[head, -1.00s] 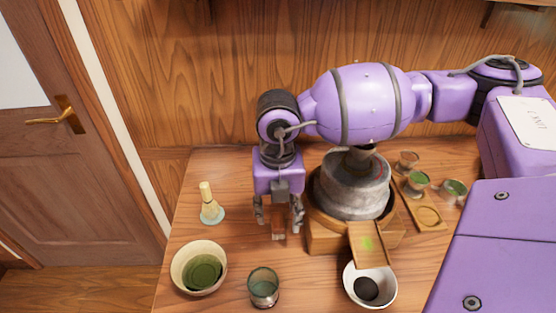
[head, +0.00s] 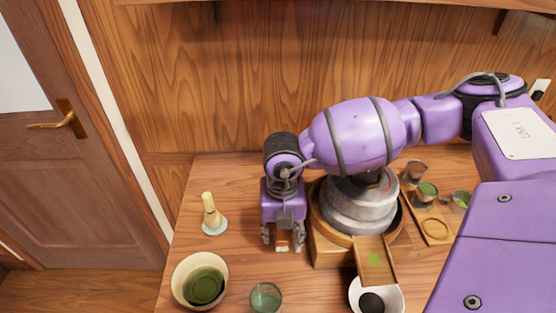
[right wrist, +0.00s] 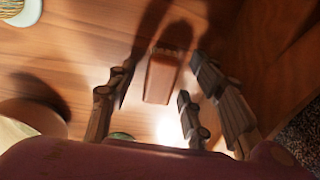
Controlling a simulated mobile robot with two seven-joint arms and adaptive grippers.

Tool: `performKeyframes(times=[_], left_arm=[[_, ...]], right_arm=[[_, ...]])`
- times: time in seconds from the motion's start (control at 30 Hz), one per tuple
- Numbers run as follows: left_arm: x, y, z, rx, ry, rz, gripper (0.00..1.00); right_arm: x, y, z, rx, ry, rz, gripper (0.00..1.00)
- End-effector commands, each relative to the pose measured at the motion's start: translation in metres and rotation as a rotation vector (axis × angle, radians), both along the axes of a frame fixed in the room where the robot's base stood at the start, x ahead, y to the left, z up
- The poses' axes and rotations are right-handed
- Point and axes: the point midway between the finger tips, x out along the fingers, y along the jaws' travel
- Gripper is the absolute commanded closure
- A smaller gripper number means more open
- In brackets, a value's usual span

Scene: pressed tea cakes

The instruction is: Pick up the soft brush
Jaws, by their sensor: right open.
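The soft brush (right wrist: 161,80) shows in the right wrist view as a short reddish-brown block with a paler ragged band at its far end. It stands or lies on the wooden table; I cannot tell which. In the head view its lower part (head: 283,247) shows between the fingers. My right gripper (head: 283,240) points down over it, open. In the right wrist view the gripper's fingers (right wrist: 158,92) are spread on both sides of the brush, with visible gaps. My left gripper is in neither view.
A stone mill (head: 357,205) in a wooden base stands close right of the gripper. A whisk on a stand (head: 210,215) is to the left. A wooden tray (head: 436,231) lies right.

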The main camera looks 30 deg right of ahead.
Motion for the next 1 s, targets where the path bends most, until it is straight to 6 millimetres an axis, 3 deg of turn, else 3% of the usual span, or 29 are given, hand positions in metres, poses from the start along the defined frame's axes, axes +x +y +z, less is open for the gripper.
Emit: performKeyframes(times=[0.23,0.6,1.0], left_arm=[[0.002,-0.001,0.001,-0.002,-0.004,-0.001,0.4],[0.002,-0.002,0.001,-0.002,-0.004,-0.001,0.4],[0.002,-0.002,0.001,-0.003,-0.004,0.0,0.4]], right_arm=[[-0.001,0.0,-0.003,0.0,0.002,-0.001,0.54],[0.0,0.0,-0.002,0.0,0.001,0.0,1.0],[0.001,0.0,0.009,0.0,-0.001,0.0,1.0]])
